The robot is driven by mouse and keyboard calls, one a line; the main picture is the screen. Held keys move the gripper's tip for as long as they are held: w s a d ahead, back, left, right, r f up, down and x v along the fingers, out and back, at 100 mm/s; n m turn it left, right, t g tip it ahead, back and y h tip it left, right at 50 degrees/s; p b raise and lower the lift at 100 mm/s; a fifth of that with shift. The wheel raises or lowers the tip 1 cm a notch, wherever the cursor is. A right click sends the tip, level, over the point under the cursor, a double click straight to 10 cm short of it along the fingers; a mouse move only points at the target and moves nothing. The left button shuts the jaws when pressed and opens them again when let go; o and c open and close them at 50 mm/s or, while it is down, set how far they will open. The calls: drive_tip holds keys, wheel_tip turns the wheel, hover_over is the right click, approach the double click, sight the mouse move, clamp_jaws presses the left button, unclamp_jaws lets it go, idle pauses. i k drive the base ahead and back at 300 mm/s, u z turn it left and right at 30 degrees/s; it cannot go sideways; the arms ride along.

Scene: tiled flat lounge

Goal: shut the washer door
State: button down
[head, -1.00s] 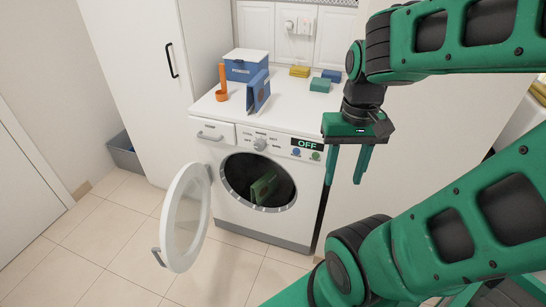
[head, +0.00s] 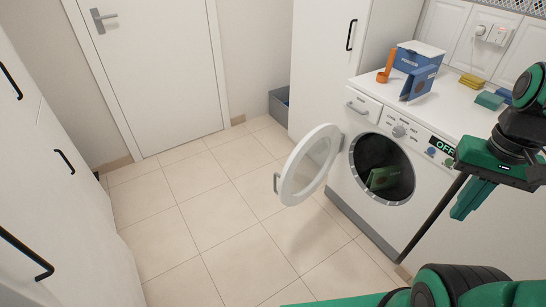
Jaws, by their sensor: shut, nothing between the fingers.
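The washer (head: 360,205) stands at the right of the head view, its front turned toward the left. Its round white door (head: 291,178) with a clear window is swung wide open, hinged at the left of the drum opening. The door's grey handle (head: 276,183) is on its free edge, facing the open floor. A green item (head: 378,178) lies inside the dark drum opening (head: 394,158). My green gripper (head: 464,204) points down at the right, in front of the washer's right side, well apart from the door. It is shut and empty.
On the washer top are a blue box (head: 414,62), an orange scoop (head: 385,72), a blue packet (head: 418,84) and yellow (head: 471,81) and teal (head: 489,100) blocks. White cabinets (head: 55,200) with black handles line the left. The tiled floor (head: 210,215) between is clear.

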sight(330, 131)
drive_tip(key=u, duration=0.4)
drive_tip(key=k, duration=0.9)
drive_tip(key=u, duration=0.15)
drive_tip(key=i, duration=0.9)
drive_tip(key=z, duration=0.65)
drive_tip(key=i, duration=1.1)
drive_tip(key=z, duration=0.15)
